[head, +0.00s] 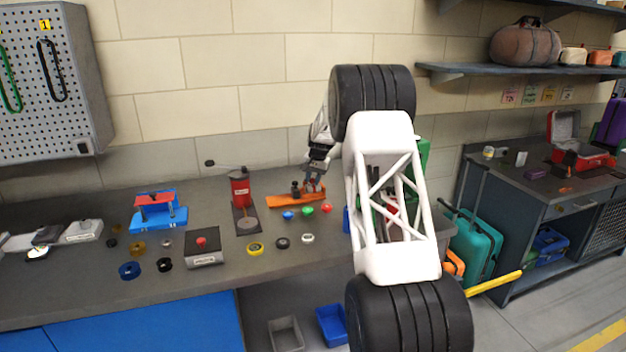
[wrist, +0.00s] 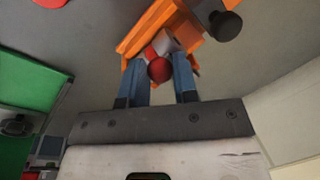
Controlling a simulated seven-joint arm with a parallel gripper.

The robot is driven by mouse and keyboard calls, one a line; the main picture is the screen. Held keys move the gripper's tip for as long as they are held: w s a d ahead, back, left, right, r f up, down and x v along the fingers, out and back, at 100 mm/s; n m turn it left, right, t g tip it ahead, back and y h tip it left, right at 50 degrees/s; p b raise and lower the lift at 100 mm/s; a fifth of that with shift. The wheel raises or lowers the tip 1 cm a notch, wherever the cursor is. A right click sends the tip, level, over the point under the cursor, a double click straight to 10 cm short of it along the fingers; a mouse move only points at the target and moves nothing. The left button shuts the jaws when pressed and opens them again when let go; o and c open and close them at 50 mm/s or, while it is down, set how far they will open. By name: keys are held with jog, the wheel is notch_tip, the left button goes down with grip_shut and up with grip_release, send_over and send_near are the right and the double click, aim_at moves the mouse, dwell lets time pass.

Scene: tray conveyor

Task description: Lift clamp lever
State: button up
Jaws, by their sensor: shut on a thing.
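The orange clamp fixture (head: 287,200) lies on the grey bench towards the back wall, right of the red press. A dark knob (head: 295,187) stands up from it. In the wrist view the orange fixture (wrist: 150,28) fills the top, with the black knob (wrist: 225,24) at its right. A red ball knob (wrist: 158,69), apparently the clamp lever's end, sits between my blue-grey fingers. My gripper (wrist: 158,64) is shut on this red lever knob. In the head view my gripper (head: 314,186) is at the fixture's right end. The lever's shaft is mostly hidden.
Blue, green and red small pieces (head: 308,210) lie just in front of the fixture. The red press (head: 240,188) stands to its left. A blue fixture (head: 158,212) and several rings are further left. My own arm hides the bench's right part.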

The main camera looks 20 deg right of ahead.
jog(key=shift+w+r, duration=0.1)
jog(key=shift+r, duration=0.05)
grip_shut()
jog(key=shift+w+r+g, duration=0.45)
jog(key=shift+g, duration=0.55)
jog(key=shift+w+r+g, duration=0.4)
jog(key=shift+w+g, duration=0.05)
jog(key=shift+g, duration=0.55)
jog(key=shift+w+r+m+g, duration=0.15)
jog(key=shift+w+r+g, duration=0.15)
jog(key=shift+w+g, duration=0.45)
jog(key=shift+w+r+m+g, duration=0.15)
jog(key=shift+w+r+g, duration=0.2)
jog(key=shift+g, duration=0.8)
jog(key=o, duration=0.9)
grip_release()
jog(key=shift+r, duration=0.1)
jog(key=shift+r, duration=1.65)
jog(key=shift+s+a+r, duration=0.25)
jog(key=shift+s+a, duration=0.2)
jog(key=shift+s, duration=2.15)
jog(key=shift+s+a+r, duration=0.25)
jog(key=shift+s+a, duration=0.15)
jog(key=shift+s, duration=2.25)
jog(key=shift+s+a+r, duration=0.25)
jog(key=shift+s+a, duration=0.2)
jog(key=shift+s, duration=2.15)
